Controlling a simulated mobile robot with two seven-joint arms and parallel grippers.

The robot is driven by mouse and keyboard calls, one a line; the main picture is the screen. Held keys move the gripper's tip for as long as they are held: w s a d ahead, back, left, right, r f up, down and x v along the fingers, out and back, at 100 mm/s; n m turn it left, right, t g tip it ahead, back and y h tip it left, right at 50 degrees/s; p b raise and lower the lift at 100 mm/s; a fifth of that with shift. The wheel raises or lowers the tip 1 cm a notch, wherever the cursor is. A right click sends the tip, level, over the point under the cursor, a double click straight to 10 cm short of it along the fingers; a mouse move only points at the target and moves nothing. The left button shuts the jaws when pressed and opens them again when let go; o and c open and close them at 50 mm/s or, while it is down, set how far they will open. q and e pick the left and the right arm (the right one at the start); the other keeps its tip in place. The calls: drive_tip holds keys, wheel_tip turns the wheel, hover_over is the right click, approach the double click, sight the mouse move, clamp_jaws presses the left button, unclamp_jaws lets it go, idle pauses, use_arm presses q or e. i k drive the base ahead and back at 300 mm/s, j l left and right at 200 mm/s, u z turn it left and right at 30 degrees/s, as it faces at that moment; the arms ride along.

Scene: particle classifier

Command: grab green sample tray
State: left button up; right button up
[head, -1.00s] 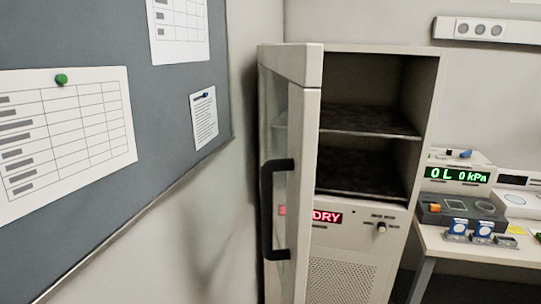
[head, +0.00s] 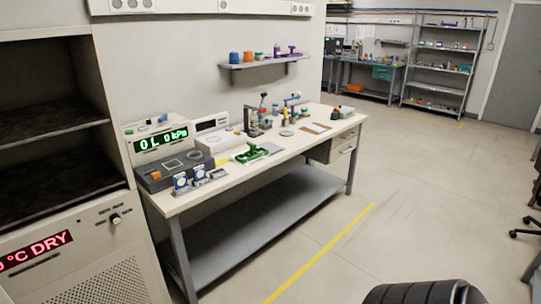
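A green object (head: 252,153), which looks like the green sample tray, lies on the white-topped bench (head: 325,141) in the head view. It is around the middle of the bench top, to the right of a dark grey instrument (head: 176,170). It is small in the picture, so its fine shape and contents cannot be told. Neither of my grippers is in view.
A drying cabinet (head: 127,215) with dark shelves stands at the left. A wall shelf (head: 265,64) hangs above the bench. Open floor (head: 400,190) with a yellow line lies to the right. A dark ribbed shape, unidentified, shows at the bottom edge.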

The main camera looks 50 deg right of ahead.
sight(252, 154)
drive_tip(key=z, duration=1.65)
drive_tip(key=i+u, duration=0.1)
drive_tip(key=u, duration=0.35)
drive_tip(key=i+l+u, duration=0.55)
drive_tip(key=l, duration=0.25)
drive_tip(key=i+l, duration=0.2)
drive_tip(key=l, duration=0.15)
drive_tip(key=i+l+u, duration=0.1)
drive_tip(key=i+l, duration=0.3)
drive_tip(key=l, duration=0.25)
drive_tip(key=i+l+u, duration=0.1)
drive_tip(key=l, duration=0.25)
drive_tip(key=i+l, duration=0.3)
drive_tip(key=l+u, duration=0.05)
